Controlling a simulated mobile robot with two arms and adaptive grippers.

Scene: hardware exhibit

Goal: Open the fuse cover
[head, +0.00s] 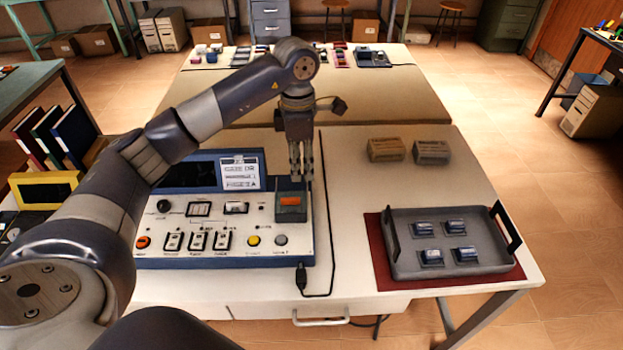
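A blue-edged control panel (190,262) with buttons and switches lies on the white table. At its right end is a small dark grey housing with an orange part (290,201), which looks like the fuse cover; it appears down. My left gripper (301,181) points down just above and behind this cover, its two fingers close together. Nothing shows between them, and I cannot tell whether they touch the cover or how far apart they are. My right gripper is out of view.
A grey tray (401,262) with several small blue-and-white parts sits on a red mat (382,279) at the right. A black cable (325,225) runs beside the panel. The table between panel and tray is mostly clear.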

